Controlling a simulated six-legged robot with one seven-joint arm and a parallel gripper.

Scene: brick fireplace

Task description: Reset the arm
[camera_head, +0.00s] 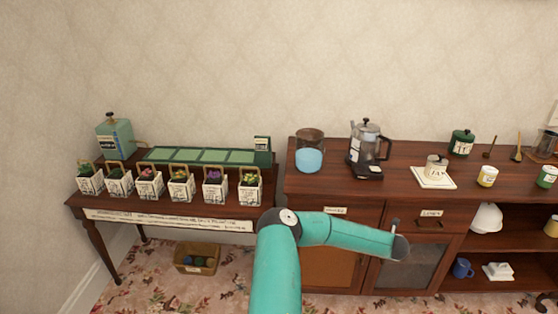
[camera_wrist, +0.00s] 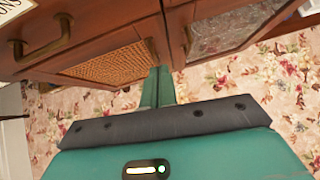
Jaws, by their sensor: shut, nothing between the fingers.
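My teal arm reaches up from the bottom of the head view, bends at a dark joint and stretches right in front of the sideboard's doors. Its far end is dark and lies before the right door; the fingers cannot be made out there. In the wrist view my gripper (camera_wrist: 158,86) shows as two teal fingers pressed together, with nothing between them. They point toward the lower edge of the wooden sideboard (camera_wrist: 95,30), above the floral carpet (camera_wrist: 235,80). I cannot tell how far the fingertips are from the wood.
The sideboard top (camera_head: 320,183) bears a glass jar of blue stuff (camera_head: 309,158), a coffee maker (camera_head: 368,150) and a white jar (camera_head: 436,167). Left, a narrow table (camera_head: 165,213) holds several potted plants and a green canister (camera_head: 115,138). A wooden box (camera_head: 197,258) sits beneath it.

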